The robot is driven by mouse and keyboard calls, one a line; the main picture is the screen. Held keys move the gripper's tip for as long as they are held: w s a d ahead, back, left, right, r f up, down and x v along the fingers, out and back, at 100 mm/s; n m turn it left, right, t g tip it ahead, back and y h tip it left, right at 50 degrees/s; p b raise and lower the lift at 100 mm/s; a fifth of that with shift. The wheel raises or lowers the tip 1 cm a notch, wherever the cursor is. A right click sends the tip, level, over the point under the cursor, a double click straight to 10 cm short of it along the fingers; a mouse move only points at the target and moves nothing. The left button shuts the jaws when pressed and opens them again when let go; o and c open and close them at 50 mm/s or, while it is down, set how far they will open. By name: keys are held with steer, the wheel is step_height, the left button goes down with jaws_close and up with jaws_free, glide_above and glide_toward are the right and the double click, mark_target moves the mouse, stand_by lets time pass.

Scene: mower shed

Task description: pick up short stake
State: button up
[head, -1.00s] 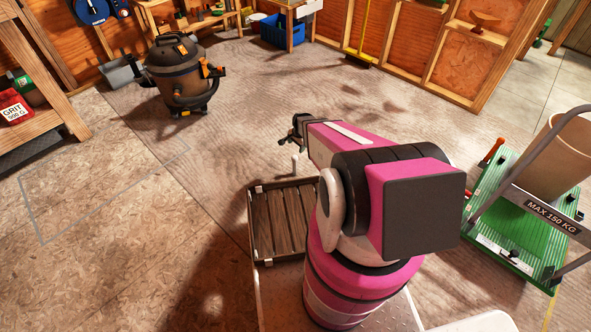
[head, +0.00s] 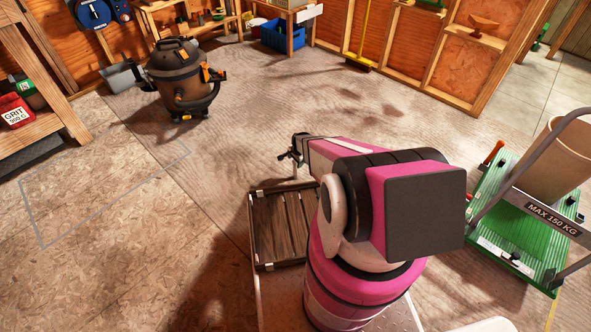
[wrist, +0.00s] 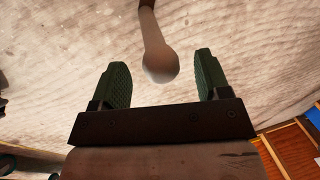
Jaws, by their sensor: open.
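A short stake (wrist: 150,30) shows in the wrist view as a pale shaft with a rounded knob at its near end. My gripper is open and touches nothing that I can see. In the head view, my gripper (head: 296,151) is low over the floor just beyond the slatted tray. A small pale piece of the stake (head: 295,172) shows under it; my arm hides the rest of that area.
A slatted wooden tray (head: 256,232) is beside my arm. A green cart (head: 487,205) with a tan bin (head: 556,160) stands at right. A blue crate (head: 283,36) is at the back. The floor (head: 300,90) between is clear.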

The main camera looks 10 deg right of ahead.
mark_target(295, 169)
steer(key=shift+w+a+f, duration=0.1)
steer(key=shift+w+f, duration=0.05)
steer(key=shift+f, duration=0.45)
steer(key=shift+w+f, duration=0.1)
steer(key=shift+f, duration=0.5)
steer(key=shift+r, duration=0.1)
steer(key=c, duration=1.3)
steer(key=shift+o, duration=0.2)
